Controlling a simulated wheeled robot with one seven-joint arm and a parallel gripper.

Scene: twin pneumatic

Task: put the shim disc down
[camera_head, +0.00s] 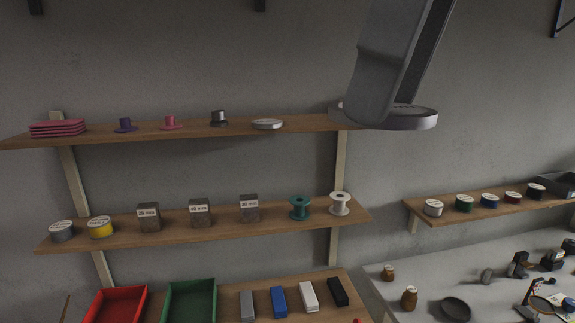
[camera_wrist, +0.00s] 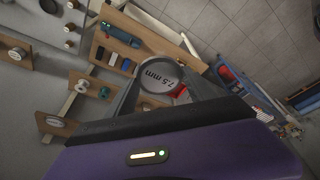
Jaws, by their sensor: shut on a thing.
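The shim disc (camera_head: 418,118) is a flat grey round plate. In the head view it hangs in the air at the upper right, in front of the right end of the top shelf (camera_head: 190,130). My gripper (camera_head: 382,108) is shut on it, and its grey fingers hide part of the disc. In the wrist view the disc (camera_wrist: 157,77) sits between the fingertips, and its face reads "7.5 mm". A similar pale disc (camera_head: 267,124) lies on the top shelf.
The top shelf also holds pink plates (camera_head: 57,128) and small flanged pieces. The middle shelf (camera_head: 210,233) carries spools and marked blocks. Red (camera_head: 117,304) and green (camera_head: 190,300) trays are below. A right shelf (camera_head: 480,213) holds several spools. The top shelf has bare board between pieces.

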